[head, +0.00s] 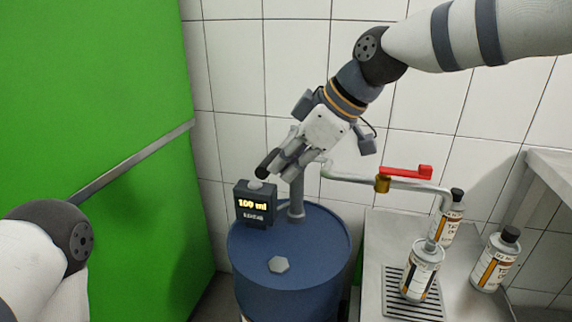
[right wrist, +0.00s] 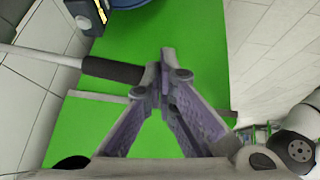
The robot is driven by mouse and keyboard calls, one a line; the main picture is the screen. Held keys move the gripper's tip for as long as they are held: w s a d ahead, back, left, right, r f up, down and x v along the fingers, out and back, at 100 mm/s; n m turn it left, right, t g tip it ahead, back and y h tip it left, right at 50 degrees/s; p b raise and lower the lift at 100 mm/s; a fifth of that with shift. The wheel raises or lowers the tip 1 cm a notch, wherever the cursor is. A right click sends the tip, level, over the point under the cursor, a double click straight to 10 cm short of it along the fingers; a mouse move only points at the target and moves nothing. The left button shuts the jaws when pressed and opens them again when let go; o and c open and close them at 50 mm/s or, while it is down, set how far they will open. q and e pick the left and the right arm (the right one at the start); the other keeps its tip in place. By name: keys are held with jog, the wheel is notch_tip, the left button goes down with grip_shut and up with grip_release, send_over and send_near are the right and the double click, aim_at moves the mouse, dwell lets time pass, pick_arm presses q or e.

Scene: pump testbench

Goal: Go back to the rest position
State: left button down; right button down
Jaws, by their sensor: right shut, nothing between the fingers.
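My right gripper (head: 271,170) is shut and empty. In the head view it hangs over the blue drum (head: 300,262), close to the top of the pump and its display box (head: 255,204), which reads 100 ml. In the right wrist view its fingertips (right wrist: 160,70) meet, and the black end of a pump lever (right wrist: 112,70) shows just beside them. Whether the fingers touch the lever cannot be told. My left arm shows at the lower left of the head view, but its gripper is out of the picture.
A pipe with a red valve handle (head: 406,172) runs right from the pump. One bottle (head: 422,270) stands on the drain grate (head: 393,305); two others stand nearby on the steel bench (head: 385,235). A green panel (head: 90,90) fills the left. A shelf edge (head: 550,165) juts in at right.

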jog(key=s+d+f+m+g, duration=0.1)
jog(key=s+f+m, duration=0.1)
jog(key=s+f, duration=0.5)
jog(key=s+d+f+m+g+h, duration=0.1)
jog(key=s+f+m, duration=0.15)
jog(key=f, duration=0.95)
jog(key=s+d+f+m+g, duration=0.1)
jog(key=s+d+f+m, duration=0.15)
jog(key=s+f, duration=0.45)
jog(key=s+d+f+m+g+h, duration=0.15)
jog(key=s+d+f+m, duration=0.3)
jog(key=s+f, duration=0.6)
jog(key=s+d+m+h, duration=0.2)
jog(key=s+d, duration=0.3)
jog(key=s, duration=0.3)
jog(key=s+d+f+m+g+h, duration=0.1)
jog(key=s+d, duration=0.4)
jog(key=s, duration=0.3)
jog(key=shift+s+d+m+h, duration=0.25)
jog(key=shift+d+m+h, duration=0.05)
jog(key=shift+m+h, duration=0.05)
